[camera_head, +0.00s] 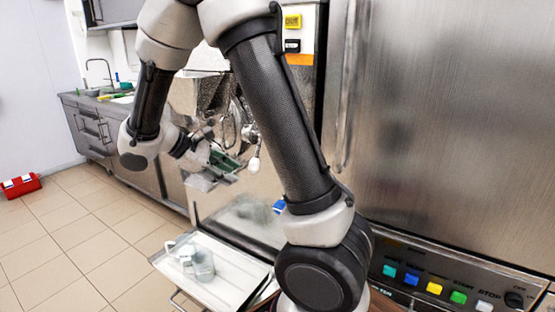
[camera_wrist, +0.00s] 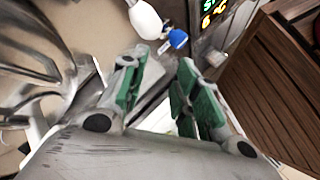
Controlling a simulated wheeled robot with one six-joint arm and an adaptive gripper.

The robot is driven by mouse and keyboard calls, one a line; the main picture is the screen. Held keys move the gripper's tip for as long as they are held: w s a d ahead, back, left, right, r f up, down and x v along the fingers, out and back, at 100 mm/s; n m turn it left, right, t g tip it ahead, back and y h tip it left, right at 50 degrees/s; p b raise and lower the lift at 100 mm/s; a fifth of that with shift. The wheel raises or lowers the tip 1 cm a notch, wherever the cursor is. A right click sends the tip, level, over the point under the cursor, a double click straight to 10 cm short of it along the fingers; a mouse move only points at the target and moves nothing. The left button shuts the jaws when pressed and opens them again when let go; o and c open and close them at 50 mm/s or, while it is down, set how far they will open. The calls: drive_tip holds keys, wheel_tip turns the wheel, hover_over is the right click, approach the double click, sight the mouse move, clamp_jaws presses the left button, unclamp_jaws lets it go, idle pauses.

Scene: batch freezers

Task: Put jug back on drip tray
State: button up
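A clear jug (camera_head: 201,265) with a pale handle on its left stands on the light drip tray (camera_head: 240,279) in the head view. The tray juts out low from the front of the steel machine. My gripper (camera_head: 226,163), with green finger pads, is well above the jug and apart from it, close to the machine's front. In the wrist view my gripper (camera_wrist: 157,98) shows its two fingers apart with a gap between them, and nothing is held. I cannot make out the jug clearly in the wrist view.
A white-knobbed lever (camera_head: 254,163) hangs beside my gripper; its knob (camera_wrist: 146,21) and a blue knob (camera_wrist: 177,38) show ahead in the wrist view. A button panel (camera_head: 449,286) is at right. A red box (camera_head: 21,185) lies on the open floor at left.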

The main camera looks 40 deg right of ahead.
drive_tip(key=s+d+r+m+t+y, duration=0.1)
drive_tip(key=s+r+m+t+y, duration=0.2)
drive_tip(key=s, duration=0.6)
drive_tip(key=s+d+r+m+t+y, duration=0.1)
drive_tip(key=s+r+m+t+y, duration=0.2)
drive_tip(key=s, duration=0.7)
wheel_tip(320, 180, up, 4)
drive_tip(key=m+y, duration=0.2)
drive_tip(key=y, duration=0.1)
drive_tip(key=shift+s+y, duration=0.3)
drive_tip(key=shift+r, duration=0.1)
